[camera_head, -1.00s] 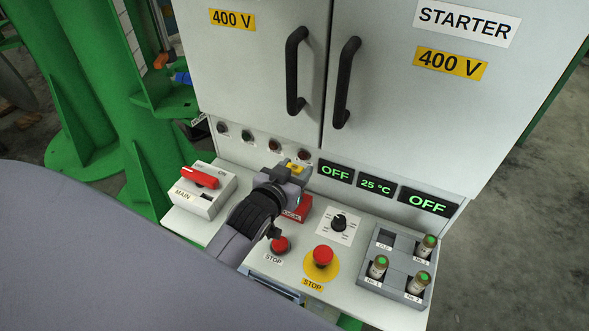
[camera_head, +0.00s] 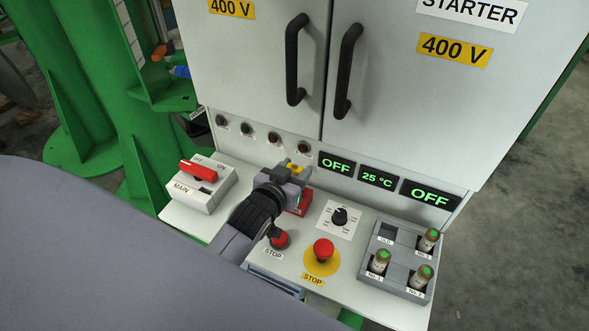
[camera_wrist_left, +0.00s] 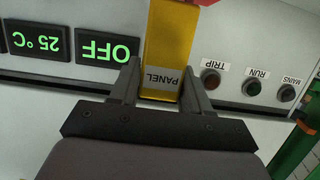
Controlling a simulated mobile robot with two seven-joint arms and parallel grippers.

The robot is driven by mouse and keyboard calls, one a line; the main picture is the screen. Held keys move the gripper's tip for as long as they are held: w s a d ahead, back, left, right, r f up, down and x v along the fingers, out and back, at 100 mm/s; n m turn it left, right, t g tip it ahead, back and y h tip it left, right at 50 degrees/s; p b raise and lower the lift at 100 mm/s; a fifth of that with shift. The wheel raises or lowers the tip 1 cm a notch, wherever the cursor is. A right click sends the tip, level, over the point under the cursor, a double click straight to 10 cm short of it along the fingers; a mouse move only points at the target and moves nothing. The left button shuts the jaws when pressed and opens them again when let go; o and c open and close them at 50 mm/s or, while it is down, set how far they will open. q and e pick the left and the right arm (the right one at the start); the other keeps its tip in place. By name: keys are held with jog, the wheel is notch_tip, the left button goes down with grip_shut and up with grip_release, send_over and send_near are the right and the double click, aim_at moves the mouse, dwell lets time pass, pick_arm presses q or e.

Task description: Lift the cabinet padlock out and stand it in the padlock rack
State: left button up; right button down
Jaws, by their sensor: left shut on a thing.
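A yellow padlock body (camera_wrist_left: 163,45) with a "PANEL" label is between the fingers of my left gripper (camera_wrist_left: 158,92) in the left wrist view. The gripper is shut on it. In the head view the left gripper (camera_head: 296,180) is over the console, with a bit of the yellow padlock (camera_head: 292,168) showing. The gripper hides most of it there. A red block (camera_head: 305,203) is just beside the gripper, partly covered by it. I cannot tell which part is the padlock rack. My right gripper is not in view.
The cabinet front (camera_head: 250,70) with black handles rises behind. Around the gripper are the MAIN switch (camera_head: 201,190), a red stop button (camera_head: 323,249), a black knob (camera_head: 339,216) and a grey holder (camera_head: 372,268) with several green-topped cylinders.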

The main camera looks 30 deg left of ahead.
pick_arm(q)
jog(key=shift+f+b, duration=0.35)
jog(key=shift+f, duration=0.25)
jog(key=o, duration=1.2)
jog(key=shift+s, duration=0.1)
jog(key=shift+v, duration=3.45)
